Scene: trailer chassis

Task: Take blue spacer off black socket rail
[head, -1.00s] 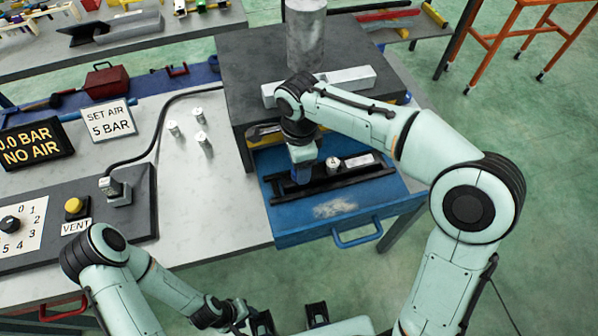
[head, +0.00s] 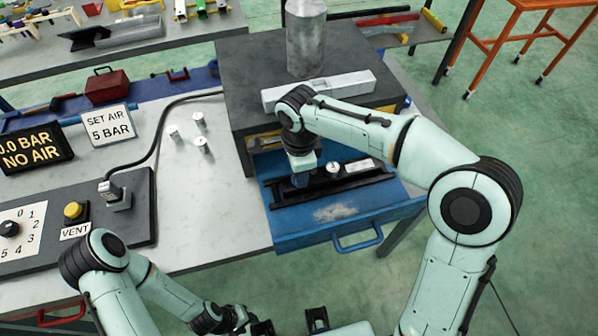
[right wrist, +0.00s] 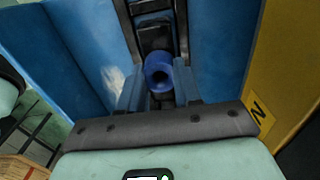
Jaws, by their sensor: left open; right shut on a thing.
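The black socket rail (head: 352,181) lies in the open blue drawer. My right gripper (head: 300,181) points down at the rail's left part. In the right wrist view, the blue spacer (right wrist: 158,74), a short tube with a hole facing the camera, sits between the blue fingers of my right gripper (right wrist: 158,92), which is shut on it. The black rail (right wrist: 152,30) runs behind the spacer there. I cannot tell whether the spacer still touches the rail. In the head view the spacer is mostly hidden by the gripper. My left gripper (head: 290,322) is open and empty at the bottom edge.
A round metal part (head: 333,168) and a pale block (head: 360,165) sit by the rail. The drawer (head: 300,232) has a blue handle in front. Above it stands a dark cabinet (head: 240,75) with a grey bar on top. Several small metal cylinders (head: 198,119) stand on the left bench.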

